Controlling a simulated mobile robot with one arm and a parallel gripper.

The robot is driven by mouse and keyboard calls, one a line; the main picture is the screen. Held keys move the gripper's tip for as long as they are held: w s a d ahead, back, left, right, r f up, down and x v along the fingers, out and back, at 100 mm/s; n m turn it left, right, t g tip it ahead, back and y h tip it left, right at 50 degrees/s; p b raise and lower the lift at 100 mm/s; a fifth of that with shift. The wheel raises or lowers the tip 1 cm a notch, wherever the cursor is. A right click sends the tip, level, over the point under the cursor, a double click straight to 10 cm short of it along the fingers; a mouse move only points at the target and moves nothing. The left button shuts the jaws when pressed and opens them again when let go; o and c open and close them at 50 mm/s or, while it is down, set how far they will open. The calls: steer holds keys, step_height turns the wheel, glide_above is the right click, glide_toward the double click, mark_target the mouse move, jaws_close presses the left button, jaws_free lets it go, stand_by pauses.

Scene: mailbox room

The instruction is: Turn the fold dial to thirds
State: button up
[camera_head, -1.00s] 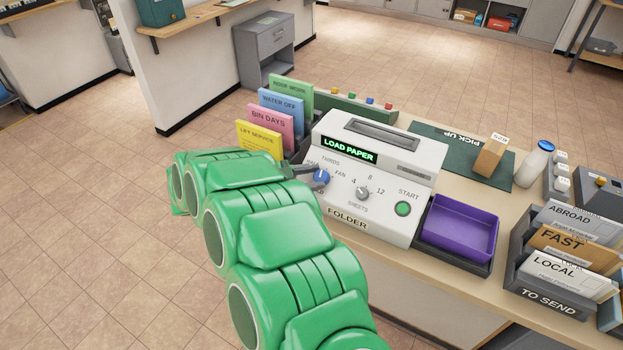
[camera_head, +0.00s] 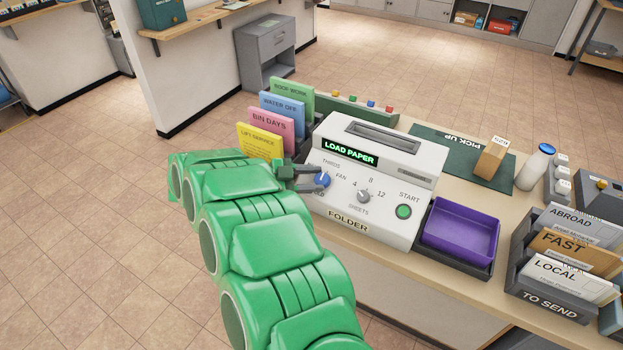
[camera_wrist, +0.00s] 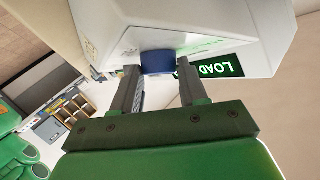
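The folder machine (camera_head: 375,165) is a white box on the counter with a lit "LOAD PAPER" display (camera_head: 349,152). Its blue fold dial (camera_head: 322,180) is at the panel's left, near the "THIRDS" and "FAN" labels; the dial's pointer is too small to read. My gripper (camera_head: 312,179) is at the dial from the left. In the wrist view, my two dark fingers are apart, with the blue dial (camera_wrist: 158,62) between or just beyond their tips. Contact with the dial cannot be told. A grey sheets dial (camera_head: 364,195) and green start button (camera_head: 403,211) are to the right.
Colored paper stacks (camera_head: 272,122) stand in a rack close behind my gripper. A purple tray (camera_head: 461,228) sits right of the folder. A "TO SEND" rack (camera_head: 553,302) with envelopes is farther right. A brown box (camera_head: 489,161) stands on a green mat.

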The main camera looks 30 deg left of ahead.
steer(key=o, duration=0.5)
steer(key=shift+c, duration=0.2)
steer(key=v, duration=0.7)
steer(key=shift+s+a, duration=0.25)
